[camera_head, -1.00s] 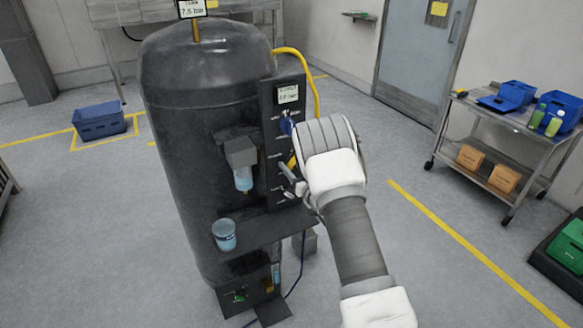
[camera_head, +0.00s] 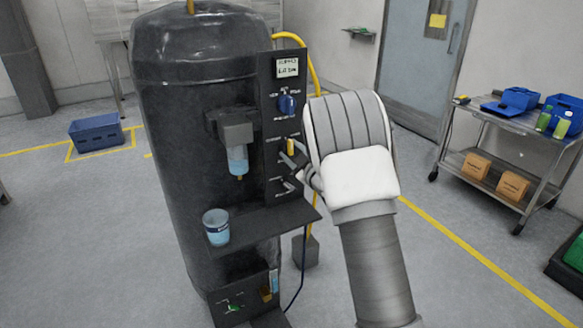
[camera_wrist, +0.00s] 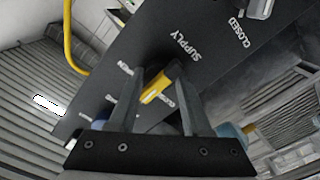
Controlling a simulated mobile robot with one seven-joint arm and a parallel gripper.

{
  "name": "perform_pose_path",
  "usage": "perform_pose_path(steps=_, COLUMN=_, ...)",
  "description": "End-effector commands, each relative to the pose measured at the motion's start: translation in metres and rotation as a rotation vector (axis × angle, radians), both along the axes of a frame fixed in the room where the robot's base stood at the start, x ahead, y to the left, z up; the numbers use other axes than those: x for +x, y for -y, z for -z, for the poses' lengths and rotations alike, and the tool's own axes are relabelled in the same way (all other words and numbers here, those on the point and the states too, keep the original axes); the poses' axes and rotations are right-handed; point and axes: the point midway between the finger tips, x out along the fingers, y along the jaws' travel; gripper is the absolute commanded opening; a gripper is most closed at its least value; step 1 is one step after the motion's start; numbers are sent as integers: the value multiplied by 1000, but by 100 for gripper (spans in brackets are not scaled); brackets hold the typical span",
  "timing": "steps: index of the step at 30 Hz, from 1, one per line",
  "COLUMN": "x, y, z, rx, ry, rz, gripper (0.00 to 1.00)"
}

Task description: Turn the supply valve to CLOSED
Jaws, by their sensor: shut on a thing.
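The yellow handle (camera_head: 291,146) of the supply valve sits on the dark control panel of the black tank machine, below a blue knob. In the wrist view, the yellow handle (camera_wrist: 158,84) lies between the two fingers of my gripper (camera_wrist: 154,80), beside the white word SUPPLY. My gripper is shut on the handle. Smaller labels beside the handle are partly hidden by the fingers, so I cannot tell which one it points to. In the head view my wrist hides part of the gripper.
The blue knob (camera_head: 287,104) and a small display (camera_head: 288,68) are above the handle. A shelf with a blue cup (camera_head: 216,227) juts out below. A yellow hose (camera_head: 312,80) runs along the panel's right edge. A cart (camera_head: 515,150) stands at the right; the floor between is clear.

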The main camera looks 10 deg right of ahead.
Motion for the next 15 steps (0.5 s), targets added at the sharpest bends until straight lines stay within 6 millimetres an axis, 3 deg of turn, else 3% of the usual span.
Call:
perform_pose_path(steps=1, x=0, y=-1, z=7, rx=-42, ry=19, rz=-2, gripper=0)
perform_pose_path(steps=15, x=0, y=0, z=6, rx=-457, ry=152, rz=0, gripper=0)
